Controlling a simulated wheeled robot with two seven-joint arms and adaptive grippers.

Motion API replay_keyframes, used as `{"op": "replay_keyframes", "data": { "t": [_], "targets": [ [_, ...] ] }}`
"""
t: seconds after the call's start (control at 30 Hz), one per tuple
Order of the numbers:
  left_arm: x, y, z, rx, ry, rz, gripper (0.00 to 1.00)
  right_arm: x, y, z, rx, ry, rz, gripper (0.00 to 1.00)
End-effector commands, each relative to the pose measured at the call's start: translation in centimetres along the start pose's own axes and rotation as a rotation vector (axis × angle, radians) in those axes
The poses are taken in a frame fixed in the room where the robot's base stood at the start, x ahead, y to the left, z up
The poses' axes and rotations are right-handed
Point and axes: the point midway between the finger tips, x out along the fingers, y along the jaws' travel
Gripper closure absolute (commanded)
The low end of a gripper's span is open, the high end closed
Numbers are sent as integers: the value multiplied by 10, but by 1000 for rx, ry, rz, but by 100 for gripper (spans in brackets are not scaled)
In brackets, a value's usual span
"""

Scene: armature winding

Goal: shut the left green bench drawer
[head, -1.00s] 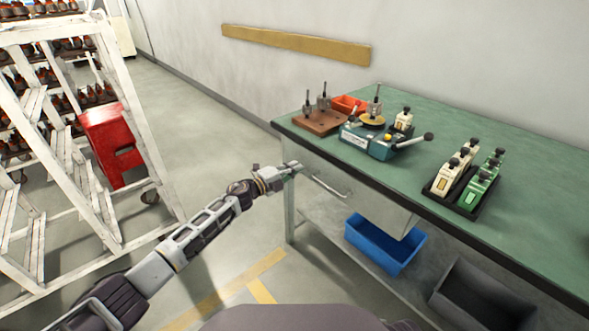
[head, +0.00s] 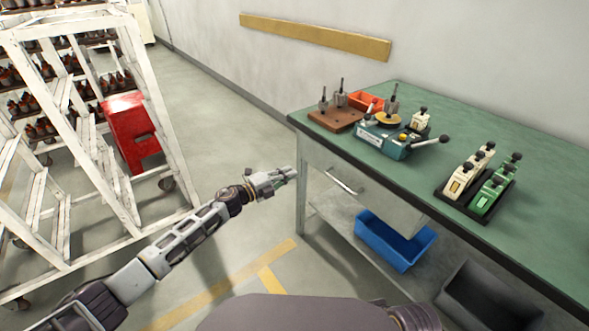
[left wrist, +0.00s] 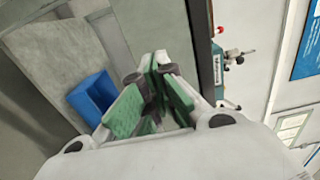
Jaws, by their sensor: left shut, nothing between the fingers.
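The green bench (head: 475,180) stands at the right in the head view. Its left drawer has a pale grey front (head: 375,200) with a bar handle (head: 341,180), under the bench top. I cannot tell from this angle whether the drawer is flush or stands slightly out. My left gripper (head: 290,173) is shut and empty, just left of the bench's near-left leg and the drawer's left end. In the left wrist view its green-padded fingers (left wrist: 152,95) point toward the bench underside. My right gripper is out of view.
A blue bin (head: 394,240) and a dark grey bin (head: 490,300) sit on the lower shelf. Fixtures, including a teal lever press (head: 385,140), stand on the bench. Floor between is clear.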

Motion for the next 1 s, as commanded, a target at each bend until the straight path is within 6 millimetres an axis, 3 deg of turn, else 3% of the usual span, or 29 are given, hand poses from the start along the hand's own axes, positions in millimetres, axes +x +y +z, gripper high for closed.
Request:
{"op": "replay_keyframes", "data": {
  "t": [0.3, 1.0],
  "targets": [
    [-18, -1, 0, 0, 0, -1, 100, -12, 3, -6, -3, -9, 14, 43],
    [-19, 0, 5, -14, -21, 3, 100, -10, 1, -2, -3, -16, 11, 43]
  ]
}}
